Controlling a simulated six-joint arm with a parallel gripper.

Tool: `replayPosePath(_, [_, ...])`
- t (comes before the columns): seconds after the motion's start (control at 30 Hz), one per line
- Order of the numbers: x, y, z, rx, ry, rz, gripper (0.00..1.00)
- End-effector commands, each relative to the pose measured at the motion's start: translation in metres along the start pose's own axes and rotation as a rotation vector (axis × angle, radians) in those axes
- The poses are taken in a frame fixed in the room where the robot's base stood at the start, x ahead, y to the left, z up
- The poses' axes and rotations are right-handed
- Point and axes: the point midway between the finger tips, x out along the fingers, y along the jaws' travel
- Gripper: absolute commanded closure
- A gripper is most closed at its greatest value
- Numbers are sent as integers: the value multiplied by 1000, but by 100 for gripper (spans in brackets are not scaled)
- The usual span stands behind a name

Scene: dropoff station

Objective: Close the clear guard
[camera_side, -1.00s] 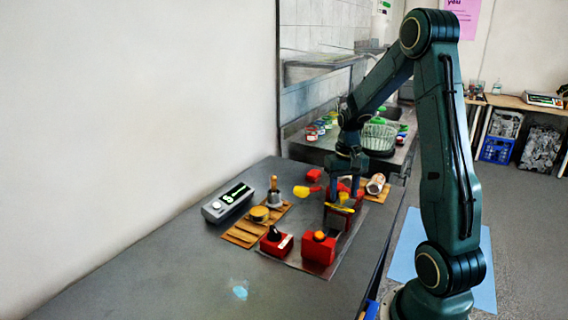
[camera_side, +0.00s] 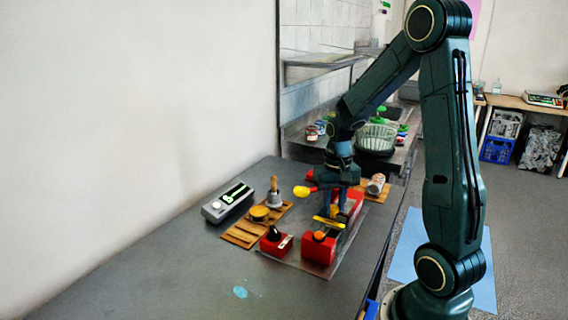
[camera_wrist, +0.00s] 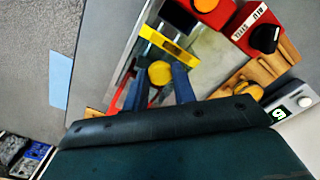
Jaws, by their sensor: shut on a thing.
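The clear guard shows mainly by its yellow edge bar (camera_side: 328,222), in front of the red housing (camera_side: 350,204) on the metal plate. In the wrist view the yellow bar (camera_wrist: 167,43) lies ahead of my fingers. The clear pane itself is hard to make out. My gripper (camera_side: 338,211) points down at the guard. In the wrist view my gripper's blue fingers (camera_wrist: 165,76) are shut on a round yellow knob (camera_wrist: 160,72), which appears to be the guard's handle. My fingers partly hide the knob, and my wrist hides part of the housing.
Two red boxes, one with an orange knob (camera_side: 319,236) and one with a black knob (camera_side: 273,234), stand in front. A lever with a yellow end (camera_side: 302,192) sticks out left of my gripper. A slatted board (camera_side: 240,235) and grey meter (camera_side: 228,203) lie left.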

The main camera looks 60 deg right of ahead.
Motion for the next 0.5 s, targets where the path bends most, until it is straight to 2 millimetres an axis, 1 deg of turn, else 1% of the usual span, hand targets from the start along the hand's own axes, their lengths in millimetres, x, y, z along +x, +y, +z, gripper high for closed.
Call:
replayPosePath(0.03, [-1,-8,5,-9,6,-3,100])
replayPosePath(0.2, [-1,-24,21,-8,7,-4,100])
replayPosePath(0.33, [-1,-30,27,-5,7,-4,100])
replayPosePath(0.5, [-1,-31,28,-6,5,-6,100])
